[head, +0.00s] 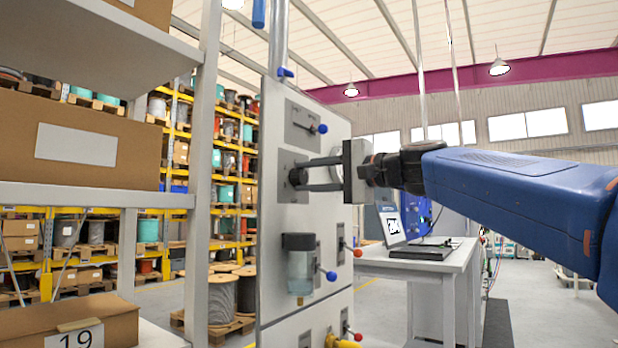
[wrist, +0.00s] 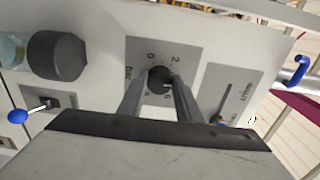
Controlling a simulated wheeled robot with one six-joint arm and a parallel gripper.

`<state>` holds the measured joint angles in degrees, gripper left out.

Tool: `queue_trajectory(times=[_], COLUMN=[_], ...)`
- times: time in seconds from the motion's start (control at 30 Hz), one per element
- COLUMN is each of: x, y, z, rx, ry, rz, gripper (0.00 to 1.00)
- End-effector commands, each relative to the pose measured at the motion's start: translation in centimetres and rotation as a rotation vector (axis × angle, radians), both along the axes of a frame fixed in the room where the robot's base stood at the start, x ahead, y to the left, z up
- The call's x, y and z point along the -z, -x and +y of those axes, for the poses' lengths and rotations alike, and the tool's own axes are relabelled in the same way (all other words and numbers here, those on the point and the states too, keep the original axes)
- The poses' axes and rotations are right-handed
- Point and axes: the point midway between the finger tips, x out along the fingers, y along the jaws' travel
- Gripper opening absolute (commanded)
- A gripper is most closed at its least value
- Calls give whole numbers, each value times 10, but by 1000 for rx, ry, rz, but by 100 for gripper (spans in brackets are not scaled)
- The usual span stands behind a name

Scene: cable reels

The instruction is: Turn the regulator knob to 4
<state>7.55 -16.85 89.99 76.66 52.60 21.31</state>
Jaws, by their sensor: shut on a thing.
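The regulator knob (head: 298,177) is a small dark round knob on a grey plate on the upright light panel (head: 284,228). In the wrist view the knob (wrist: 159,80) sits in the middle of its plate (wrist: 151,52), with a 0, a 2 and "bar" readable around it. My gripper (head: 309,174) reaches in from the right, its two grey fingers on either side of the knob. In the wrist view my gripper (wrist: 160,84) is shut on the knob. The fingers cover part of the scale, and I cannot tell which number the knob points to.
A lever with a blue ball (head: 322,128) is above the knob. A filter unit with a clear bowl (head: 299,268) is below it. Red-tipped levers stick out from the panel's right edge. A shelf with boxes (head: 85,148) stands at left, a workbench (head: 420,262) behind at right.

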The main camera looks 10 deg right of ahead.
Motion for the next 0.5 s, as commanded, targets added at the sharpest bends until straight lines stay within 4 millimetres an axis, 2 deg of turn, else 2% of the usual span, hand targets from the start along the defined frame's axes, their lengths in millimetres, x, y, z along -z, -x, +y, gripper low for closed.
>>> queue_trajectory(times=[0.27, 0.3, 0.37, 0.5], x=[1, 1, 1, 1], y=[0, 0, 0, 0], z=[0, 0, 0, 0], rx=[-2, -2, -2, -1], ry=[2, 1, 1, 1], rz=[2, 3, 3, 2], gripper=[9, 34, 48, 50])
